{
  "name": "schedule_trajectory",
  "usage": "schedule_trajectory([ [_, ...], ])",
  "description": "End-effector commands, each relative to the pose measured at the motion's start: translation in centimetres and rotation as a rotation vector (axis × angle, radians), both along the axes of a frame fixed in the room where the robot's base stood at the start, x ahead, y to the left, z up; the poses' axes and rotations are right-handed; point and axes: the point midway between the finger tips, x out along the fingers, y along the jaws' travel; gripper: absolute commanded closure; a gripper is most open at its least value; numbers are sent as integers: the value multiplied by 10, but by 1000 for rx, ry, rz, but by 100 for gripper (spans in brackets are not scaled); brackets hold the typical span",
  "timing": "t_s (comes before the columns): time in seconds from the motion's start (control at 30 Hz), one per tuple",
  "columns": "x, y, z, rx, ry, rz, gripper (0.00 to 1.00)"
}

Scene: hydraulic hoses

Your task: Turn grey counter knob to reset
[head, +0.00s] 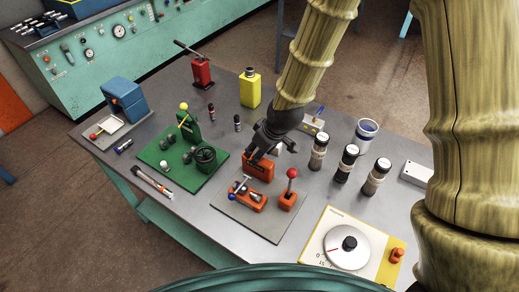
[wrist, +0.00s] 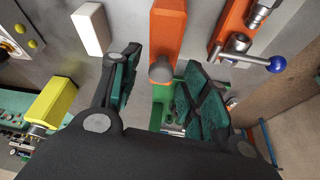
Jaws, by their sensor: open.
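The grey counter knob (wrist: 161,70) sticks out from the end of an orange block (wrist: 168,30) in the wrist view. The orange block also shows in the head view (head: 260,170), just under my gripper (head: 258,152), which hides the knob there. My gripper is open, and in the wrist view its two green-padded fingers (wrist: 160,88) stand to the left and right of the knob. The knob appears between them with a gap on each side. I cannot tell how deep it sits between the pads.
Beside the block are an orange valve with a blue-tipped lever (head: 246,194) and a red-ball lever (head: 290,186). A green board (head: 175,172) with fittings lies left. A big dial panel (head: 347,250) is in front.

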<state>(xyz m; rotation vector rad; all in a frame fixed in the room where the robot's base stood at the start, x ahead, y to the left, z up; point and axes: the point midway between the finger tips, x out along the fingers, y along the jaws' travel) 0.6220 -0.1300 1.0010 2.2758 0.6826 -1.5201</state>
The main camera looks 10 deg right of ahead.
Motion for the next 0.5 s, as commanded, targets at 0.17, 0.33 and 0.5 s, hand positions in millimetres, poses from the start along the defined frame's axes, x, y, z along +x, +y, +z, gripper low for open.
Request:
schedule_trajectory([
  [0.17, 1, 1, -3, -1, 1, 0, 54],
  [0.33, 1, 1, -3, -1, 1, 0, 54],
  [0.5, 0, 1, -3, -1, 1, 0, 76],
])
